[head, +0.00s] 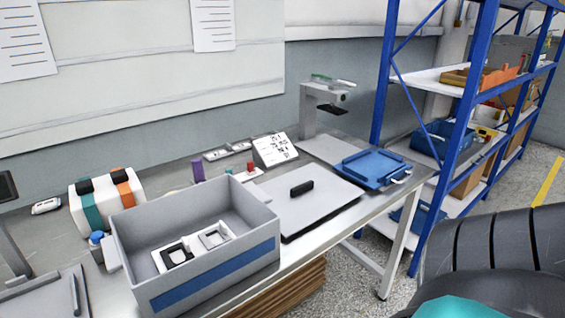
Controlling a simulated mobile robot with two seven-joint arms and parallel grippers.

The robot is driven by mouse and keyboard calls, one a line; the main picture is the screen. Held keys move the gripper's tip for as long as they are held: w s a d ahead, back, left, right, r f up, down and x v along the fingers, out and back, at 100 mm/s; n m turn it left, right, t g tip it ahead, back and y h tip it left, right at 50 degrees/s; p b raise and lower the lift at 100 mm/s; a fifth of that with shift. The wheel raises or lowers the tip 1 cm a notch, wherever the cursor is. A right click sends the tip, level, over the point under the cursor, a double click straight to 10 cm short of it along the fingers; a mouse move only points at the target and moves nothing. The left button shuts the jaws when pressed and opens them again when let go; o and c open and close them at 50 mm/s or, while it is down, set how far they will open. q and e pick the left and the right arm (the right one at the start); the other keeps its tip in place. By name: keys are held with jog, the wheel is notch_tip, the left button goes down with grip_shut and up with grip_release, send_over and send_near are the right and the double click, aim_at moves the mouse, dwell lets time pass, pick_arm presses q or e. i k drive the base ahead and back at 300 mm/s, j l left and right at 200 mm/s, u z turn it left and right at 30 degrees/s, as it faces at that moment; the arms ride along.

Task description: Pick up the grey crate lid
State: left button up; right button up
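The grey crate lid (327,208) lies flat on the workbench, right of the open crate. It is a light grey panel with a dark edge and a black bar handle (301,188) on top. The grey crate (133,237) stands open with a blue band on its front side. White and dark device parts (194,247) lie inside it. Neither of my grippers is in view.
A blue tray (374,168) lies right of the lid, by a grey stand (311,112). A white sign (274,150) stands behind the lid. A white case with coloured straps (106,197) is left. Blue shelving (391,80) is beyond the bench's right end.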

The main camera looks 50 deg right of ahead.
aim_at(302, 197)
jog(key=z, duration=1.75)
